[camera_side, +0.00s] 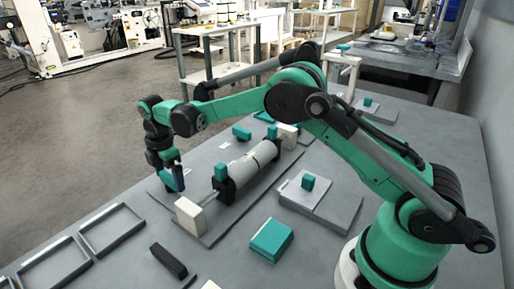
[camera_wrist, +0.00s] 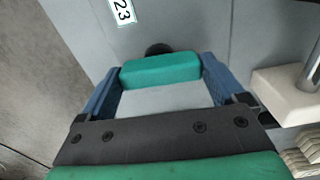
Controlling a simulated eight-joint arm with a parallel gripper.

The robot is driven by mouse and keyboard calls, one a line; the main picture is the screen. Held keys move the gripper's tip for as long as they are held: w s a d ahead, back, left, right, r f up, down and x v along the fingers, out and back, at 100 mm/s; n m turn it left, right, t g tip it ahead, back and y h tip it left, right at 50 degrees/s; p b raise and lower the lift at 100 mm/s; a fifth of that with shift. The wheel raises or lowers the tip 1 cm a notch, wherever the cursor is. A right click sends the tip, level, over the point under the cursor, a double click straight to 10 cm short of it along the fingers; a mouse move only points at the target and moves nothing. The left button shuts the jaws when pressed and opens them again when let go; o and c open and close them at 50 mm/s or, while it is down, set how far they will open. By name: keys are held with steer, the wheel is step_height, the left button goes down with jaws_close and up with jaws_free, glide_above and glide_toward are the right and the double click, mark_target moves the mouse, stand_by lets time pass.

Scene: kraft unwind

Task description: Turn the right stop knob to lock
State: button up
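A green knob (camera_wrist: 160,70) lies between the two blue fingers of my gripper (camera_wrist: 161,76) in the wrist view. It fills the gap, and both its ends appear to touch the fingers. A dark round part (camera_wrist: 158,48) shows just beyond it. In the side view my gripper (camera_side: 173,179) points down at the left of the roll stand, low over the grey plate. There the fingers and arm hide most of the knob. I cannot tell its lock position.
A grey roll (camera_side: 252,165) lies between black supports topped with green blocks (camera_side: 220,172), close to the right of my gripper. A cream block (camera_side: 190,216) stands in front. A green box (camera_side: 271,240), a dark bar (camera_side: 168,261) and empty frames (camera_side: 112,230) lie nearer the front.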

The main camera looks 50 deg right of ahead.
mark_target(170, 176)
steer(key=shift+o, duration=0.6)
steer(key=shift+r, duration=2.85)
steer(key=shift+s+r, duration=0.15)
steer(key=shift+r, duration=0.25)
steer(key=s+d+r+m+t, duration=0.2)
steer(key=s+r+m+t, duration=0.15)
steer(key=s+m, duration=0.3)
steer(key=s+d+r+m+t, duration=0.2)
steer(key=s+r+m, duration=0.2)
steer(key=s+m, duration=0.3)
steer(key=s+d+f+m+t, duration=0.1)
steer(key=s+f+m, duration=0.1)
steer(key=s+m, duration=0.2)
steer(key=shift+s+f+t, duration=0.3)
steer(key=shift+s+t, duration=0.05)
steer(key=shift+s, duration=0.65)
